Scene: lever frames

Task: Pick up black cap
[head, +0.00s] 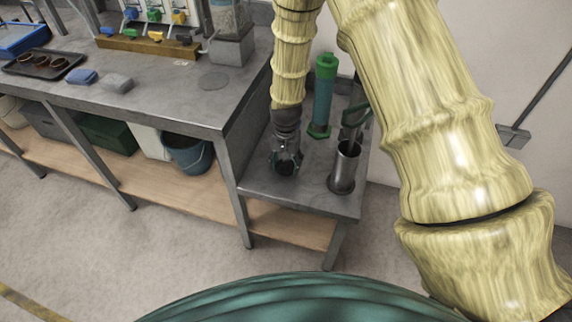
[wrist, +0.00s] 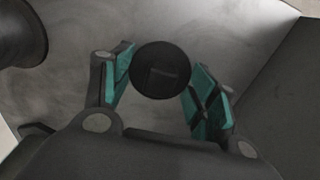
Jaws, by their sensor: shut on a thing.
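The black cap (wrist: 161,70) is a round, dark disc in the wrist view, seen from above, between the two teal-padded fingers of my gripper (wrist: 158,88). My gripper is shut on it, with a finger on each side. In the head view my gripper (head: 286,160) points down over the lower grey side table, and the dark cap (head: 285,169) shows between its fingertips. I cannot tell whether the cap still touches the table top.
A metal cup (head: 344,168) with a green-handled tool stands close right of my gripper on the side table (head: 268,194). A green-and-teal cylinder (head: 322,97) stands behind. The higher workbench (head: 170,98) is to the left. The side table's front edge is near.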

